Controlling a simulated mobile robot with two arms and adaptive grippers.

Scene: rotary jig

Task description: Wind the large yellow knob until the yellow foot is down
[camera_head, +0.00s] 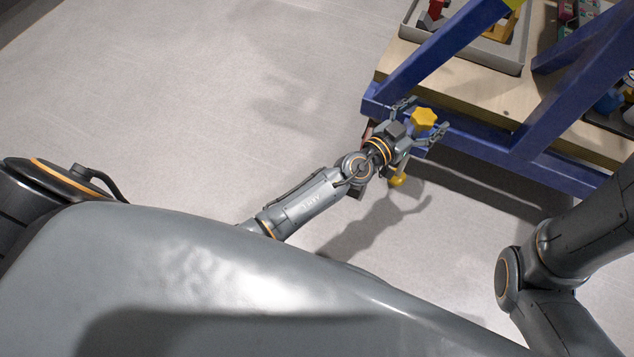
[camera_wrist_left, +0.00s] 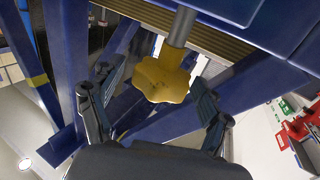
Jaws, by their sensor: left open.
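The large yellow knob (camera_head: 424,119) is star-shaped and sits at the near corner of the blue frame. In the left wrist view the knob (camera_wrist_left: 163,80) is on the end of a grey rod. My left gripper (camera_head: 425,117) is open, with one finger on each side of the knob. In the left wrist view gaps show between the fingers (camera_wrist_left: 154,82) and the knob. A small yellow round part (camera_head: 398,181), which looks like the yellow foot, shows beside my left wrist. I cannot tell whether it touches the floor. My right gripper is out of view.
The blue frame (camera_head: 465,130) carries a wooden top (camera_head: 480,88) with a grey tray (camera_head: 490,58) of parts on it. A blue diagonal beam rises close to the knob. The grey floor (camera_head: 230,110) on the left is clear.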

